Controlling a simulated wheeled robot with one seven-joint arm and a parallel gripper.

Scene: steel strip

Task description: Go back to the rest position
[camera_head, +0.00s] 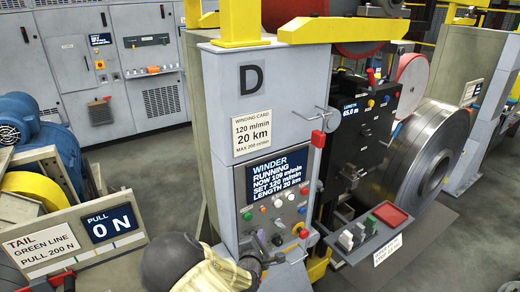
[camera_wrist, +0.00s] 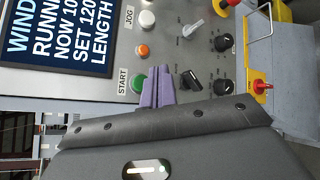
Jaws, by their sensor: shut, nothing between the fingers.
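My gripper shows in the wrist view (camera_wrist: 157,88), with its two purple fingers shut together and nothing between them. The fingertips are in front of the winder's control panel (camera_wrist: 185,15), beside the green START button (camera_wrist: 137,84). I cannot tell whether they touch the panel. In the head view my arm reaches in from the bottom toward the lower part of the grey column marked D (camera_head: 222,80); the fingertips are not clear there. The panel screen (camera_head: 277,178) reads winder running, now 109 m/min, set 120 m/min, length 20 km.
A winding card (camera_head: 258,131) is on the column. A red-ended lever (camera_head: 318,138) juts out at its right. A small tray (camera_head: 375,236) and a large steel coil (camera_head: 425,155) stand further right. A tail sign with a pull display (camera_head: 110,224) is at left. Grey floor shows between.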

